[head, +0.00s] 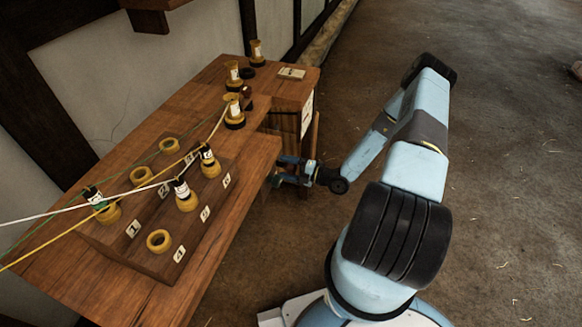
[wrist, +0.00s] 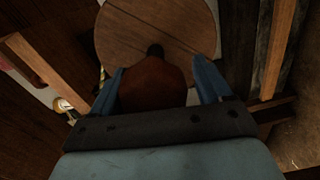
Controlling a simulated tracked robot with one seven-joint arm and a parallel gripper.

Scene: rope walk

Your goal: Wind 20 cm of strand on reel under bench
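The reel (wrist: 155,22) is a round wooden disc, straight ahead in the wrist view; the bench hides it in the head view. A red-brown rounded piece with a dark tip, perhaps the reel's handle (wrist: 152,82), stands in front of the disc. My gripper (head: 279,170) reaches in at the bench's right side, below its top. In the wrist view its blue fingers are spread on either side of the red-brown piece, with a narrow gap at the right finger; contact at the left finger is unclear. White, yellow and green strands (head: 48,213) run over the bench top at the left.
The wooden bench (head: 190,95) carries a numbered block (head: 140,256) with several yellow bobbins and rings. More bobbins (head: 234,112) stand farther back, near a small tag (head: 291,73). Wooden posts (wrist: 279,45) flank the reel closely. The floor (head: 510,150) on the right is clear.

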